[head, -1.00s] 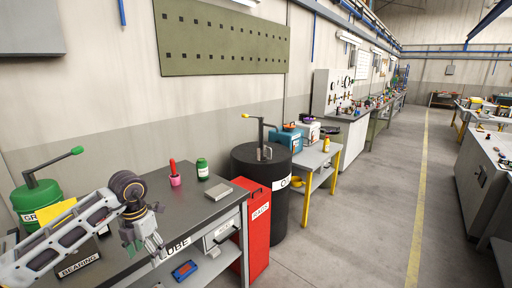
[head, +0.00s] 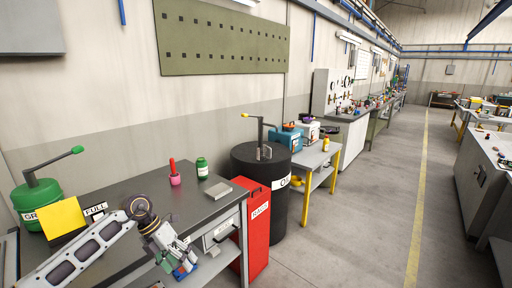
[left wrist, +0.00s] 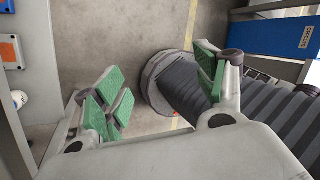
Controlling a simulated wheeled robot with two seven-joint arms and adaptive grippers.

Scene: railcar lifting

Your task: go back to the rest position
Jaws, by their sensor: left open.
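My left gripper (head: 180,258) is in front of the grey workbench (head: 130,197), just off its front edge and pointing down. In the left wrist view the gripper (left wrist: 162,88) has its green-padded fingers spread wide, with nothing held between them. The floor and dark ribbed parts of my own body show beyond the fingers. My right gripper is in neither view.
A red bin (head: 256,230) and black drum (head: 276,205) stand to the right. The aisle floor (head: 365,220) is clear.

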